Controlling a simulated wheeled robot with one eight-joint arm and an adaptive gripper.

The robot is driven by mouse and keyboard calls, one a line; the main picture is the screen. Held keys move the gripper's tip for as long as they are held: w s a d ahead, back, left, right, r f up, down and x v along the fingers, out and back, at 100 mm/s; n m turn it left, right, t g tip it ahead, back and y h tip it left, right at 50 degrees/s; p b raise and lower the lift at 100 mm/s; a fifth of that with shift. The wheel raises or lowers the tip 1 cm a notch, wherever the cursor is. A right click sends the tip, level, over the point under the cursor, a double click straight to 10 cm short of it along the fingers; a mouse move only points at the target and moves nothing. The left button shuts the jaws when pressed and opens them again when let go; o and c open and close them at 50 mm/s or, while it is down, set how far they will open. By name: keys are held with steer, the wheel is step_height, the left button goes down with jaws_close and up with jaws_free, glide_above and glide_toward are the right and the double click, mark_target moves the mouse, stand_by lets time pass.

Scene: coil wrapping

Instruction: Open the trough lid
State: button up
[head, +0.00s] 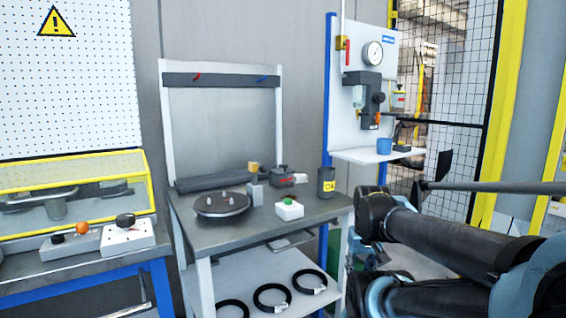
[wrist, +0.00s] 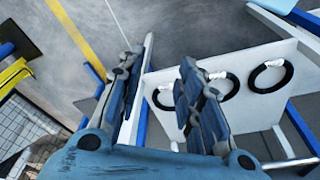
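No part is plainly marked as the trough lid. A clear cover with a yellow frame (head: 72,158) stands on the left bench, down over a grey round part (head: 55,207); I cannot tell whether it is the trough lid. My gripper (wrist: 160,62) is open and empty in the wrist view, its two fingers apart. Beyond it are the floor and a pale lower shelf with black rings (wrist: 270,77). The cover is not in the wrist view. In the head view my arm reaches in from the right, and the gripper is not clearly visible.

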steer(key=shift+w+d, duration=0.2)
steer(key=shift+w, duration=0.2)
steer(key=shift+o, duration=0.3)
steer(key=shift+o, duration=0.5)
steer(key=shift+s+r, duration=0.15)
steer(key=shift+r, duration=0.05)
steer(key=w+a+r+n, duration=0.3)
steer(key=w+r+n, duration=0.5)
steer(key=r, duration=0.3)
steer(key=w+a+r+n, duration=0.3)
steer(key=w+r+n, duration=0.4)
steer(key=w+r, duration=0.25)
steer(key=w+a+r+n+t, duration=0.2)
steer(key=w+a+r+n, duration=1.45)
steer(key=a+n, duration=0.25)
steer(key=shift+h, duration=0.4)
steer(key=x, duration=1.6)
steer(key=shift+w+d+f, duration=0.15)
